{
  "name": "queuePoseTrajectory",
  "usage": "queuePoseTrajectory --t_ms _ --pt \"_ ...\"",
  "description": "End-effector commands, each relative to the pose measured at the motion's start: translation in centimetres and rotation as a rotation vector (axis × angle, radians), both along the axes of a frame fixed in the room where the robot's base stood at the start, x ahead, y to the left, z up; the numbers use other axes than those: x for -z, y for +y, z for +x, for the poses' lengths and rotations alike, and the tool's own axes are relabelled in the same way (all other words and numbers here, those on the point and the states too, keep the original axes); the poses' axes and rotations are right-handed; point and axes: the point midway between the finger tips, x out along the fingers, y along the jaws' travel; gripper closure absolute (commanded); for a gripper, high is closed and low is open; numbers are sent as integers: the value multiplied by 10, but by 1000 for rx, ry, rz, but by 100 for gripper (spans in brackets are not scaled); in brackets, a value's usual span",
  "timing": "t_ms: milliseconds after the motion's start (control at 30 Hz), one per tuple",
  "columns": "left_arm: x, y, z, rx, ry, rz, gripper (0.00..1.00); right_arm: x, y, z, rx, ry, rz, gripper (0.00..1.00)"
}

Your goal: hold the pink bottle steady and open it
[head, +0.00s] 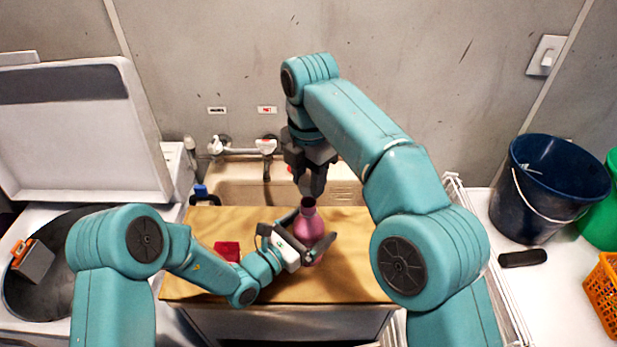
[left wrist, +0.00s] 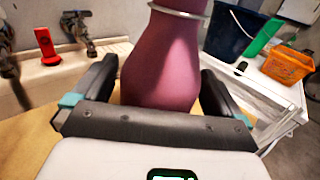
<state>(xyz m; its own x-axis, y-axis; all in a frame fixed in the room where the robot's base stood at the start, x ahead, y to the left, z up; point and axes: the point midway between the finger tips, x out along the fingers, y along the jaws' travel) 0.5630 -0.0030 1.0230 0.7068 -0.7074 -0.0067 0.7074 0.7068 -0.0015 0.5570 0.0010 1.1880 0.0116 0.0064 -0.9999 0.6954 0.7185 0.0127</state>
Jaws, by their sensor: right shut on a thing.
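My left gripper (head: 308,236) reaches in from the left, one finger on each side of the bottle. Its fingers look spread, and contact with the bottle is hard to judge. My right gripper (head: 312,190) points down just above the bottle's neck. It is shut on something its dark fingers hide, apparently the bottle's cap.
Behind is a sink (head: 235,193) with a tap (head: 265,147). A washer with raised lid (head: 75,130) stands left. A dark blue bucket (head: 540,200) and an orange basket (head: 603,290) stand right.

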Motion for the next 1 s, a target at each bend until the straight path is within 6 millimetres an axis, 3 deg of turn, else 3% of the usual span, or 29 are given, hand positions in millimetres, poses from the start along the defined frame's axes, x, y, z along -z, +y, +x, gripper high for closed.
queuePoseTrajectory --t_ms 167,600,1000 --pt "1 11 -8 -3 -1 -1 0 5 0 0 0 0 0 96" --pt "2 76 -72 -4 3 0 0 30 0 0 0 0 0 96" --pt "1 85 -86 9 6 4 0 32 1 -1 7 0 0 96"
